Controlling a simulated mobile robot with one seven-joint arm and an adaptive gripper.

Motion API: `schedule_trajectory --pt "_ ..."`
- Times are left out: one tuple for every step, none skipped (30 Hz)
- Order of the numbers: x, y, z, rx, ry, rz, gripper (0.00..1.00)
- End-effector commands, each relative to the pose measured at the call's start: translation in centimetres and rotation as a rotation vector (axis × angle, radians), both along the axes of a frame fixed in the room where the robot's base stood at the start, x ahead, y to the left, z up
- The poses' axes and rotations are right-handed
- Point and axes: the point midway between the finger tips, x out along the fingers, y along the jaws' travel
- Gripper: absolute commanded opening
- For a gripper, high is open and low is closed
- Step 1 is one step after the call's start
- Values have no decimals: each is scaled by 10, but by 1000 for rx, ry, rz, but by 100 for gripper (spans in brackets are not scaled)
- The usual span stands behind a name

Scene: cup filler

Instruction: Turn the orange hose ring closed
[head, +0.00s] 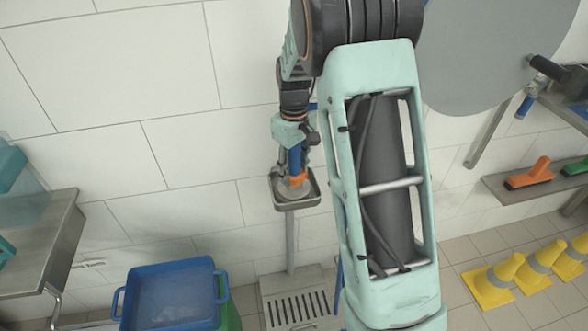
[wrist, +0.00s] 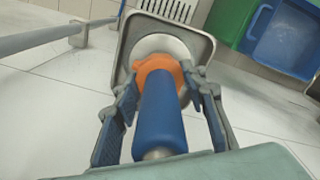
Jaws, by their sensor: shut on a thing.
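The orange hose ring (wrist: 158,68) sits around the far end of a blue hose handle (wrist: 160,115) in the wrist view. In the head view the ring (head: 298,180) is small, below my arm and partly hidden. My gripper (wrist: 159,78) is shut on the ring, with one finger on its left side and one on its right. Beyond the ring is a pale round part (wrist: 162,45), over a square metal basin (wrist: 203,50) on the wall.
A blue tub (head: 172,290) with a green one under it stands at lower left, near a steel table (head: 45,245). A floor drain (head: 297,308) lies below the basin. Yellow cones (head: 490,283) and a shelf (head: 500,190) with an orange brush (head: 530,175) are at right.

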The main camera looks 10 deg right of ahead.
Motion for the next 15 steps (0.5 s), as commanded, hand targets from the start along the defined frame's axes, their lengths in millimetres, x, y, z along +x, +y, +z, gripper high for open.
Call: schedule_trajectory --pt "0 0 1 -1 1 -18 15" --pt "0 0 1 -1 1 -33 15" --pt "0 0 1 -1 1 -54 15" --pt "0 0 1 -1 1 -73 15" --pt "0 0 1 -1 1 -93 15" --pt "0 0 1 -1 1 -121 15" --pt "0 0 2 -1 1 -144 15" --pt "0 0 2 -1 1 -170 15" --pt "0 0 2 -1 1 -204 15" --pt "0 0 2 -1 1 -231 15" --pt "0 0 2 -1 1 -259 15" --pt "0 0 2 -1 1 -297 15" --pt "0 0 2 -1 2 -326 15" --pt "0 0 2 -1 2 -354 15" --pt "-1 0 2 -1 2 -393 15"
